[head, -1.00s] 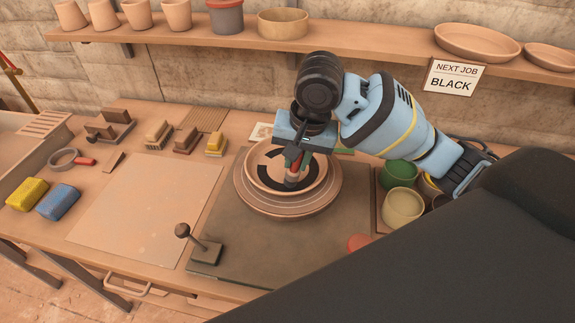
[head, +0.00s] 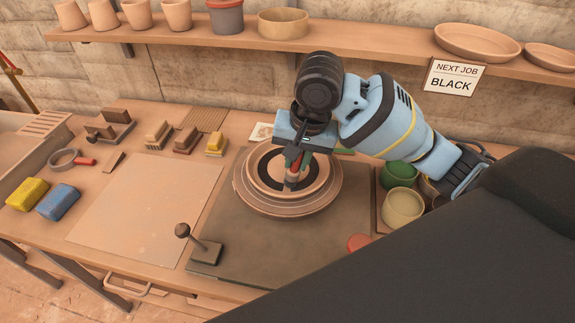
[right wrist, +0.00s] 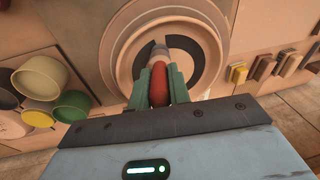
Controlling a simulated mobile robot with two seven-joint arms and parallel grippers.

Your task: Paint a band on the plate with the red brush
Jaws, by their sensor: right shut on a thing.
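The round clay-coloured plate (head: 254,180) sits on stepped round discs (head: 287,211) on a dark board. It carries a dark band, a broad arc that fills much of a ring. My right gripper (head: 297,160) is shut on the red brush (head: 293,177), seen in the right wrist view (right wrist: 159,84) between green fingers. The brush points down at the plate, its tip at the band; exact contact cannot be told. In the right wrist view the plate (right wrist: 190,38) shows a gap in the band near the brush tip. My left gripper is not in view.
Green and cream pots (head: 402,206) stand right of the board (head: 262,255). A knobbed lever (head: 205,248) stands at its front left. Sponges, blocks and a pale sheet (head: 150,205) lie left. A sign (head: 452,79) reads "NEXT JOB BLACK".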

